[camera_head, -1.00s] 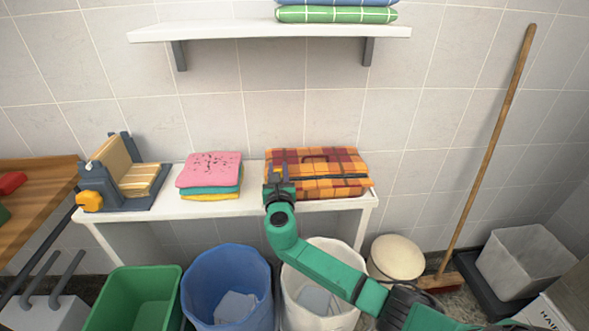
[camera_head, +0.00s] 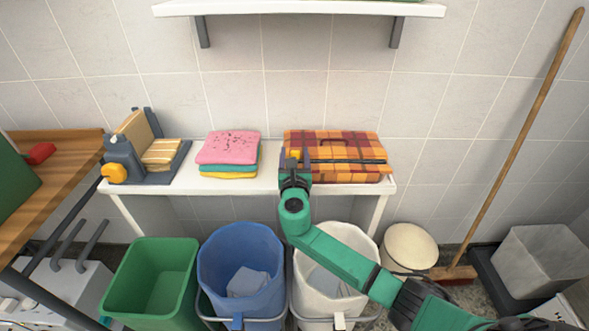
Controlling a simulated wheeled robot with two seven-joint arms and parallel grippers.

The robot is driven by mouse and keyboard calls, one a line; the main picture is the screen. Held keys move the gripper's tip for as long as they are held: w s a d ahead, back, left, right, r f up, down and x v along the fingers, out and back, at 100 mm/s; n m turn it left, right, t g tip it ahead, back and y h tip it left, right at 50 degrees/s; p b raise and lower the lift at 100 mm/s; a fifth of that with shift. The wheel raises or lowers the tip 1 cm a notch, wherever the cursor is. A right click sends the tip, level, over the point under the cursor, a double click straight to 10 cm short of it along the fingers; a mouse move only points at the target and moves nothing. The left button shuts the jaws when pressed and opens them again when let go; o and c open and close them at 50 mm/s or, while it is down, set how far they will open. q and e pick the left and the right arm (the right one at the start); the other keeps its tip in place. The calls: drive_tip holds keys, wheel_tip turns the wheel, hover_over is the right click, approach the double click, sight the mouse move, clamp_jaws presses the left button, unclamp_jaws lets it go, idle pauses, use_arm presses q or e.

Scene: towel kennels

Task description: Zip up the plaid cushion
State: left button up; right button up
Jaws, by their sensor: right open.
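The plaid cushion (camera_head: 350,147), orange and dark red, lies on the right part of the white table (camera_head: 230,184). A dark zipper line (camera_head: 350,162) runs along its front side. My right gripper (camera_head: 295,157) is open at the cushion's front left corner, with its fingers pointing at the wall. A small yellow piece shows between or just behind the fingers; I cannot tell whether it is the zipper's pull. The gripper hides the left end of the zipper. My left gripper is not in view.
Folded towels (camera_head: 228,150) and a grey device with a yellow knob (camera_head: 145,155) stand left on the table. Green (camera_head: 155,285), blue (camera_head: 240,265) and white (camera_head: 330,285) bins stand in front. A broom (camera_head: 520,140) leans at right. A shelf (camera_head: 300,9) hangs above.

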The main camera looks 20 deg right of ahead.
drive_tip(key=v, duration=1.3)
drive_tip(key=shift+a, duration=0.1)
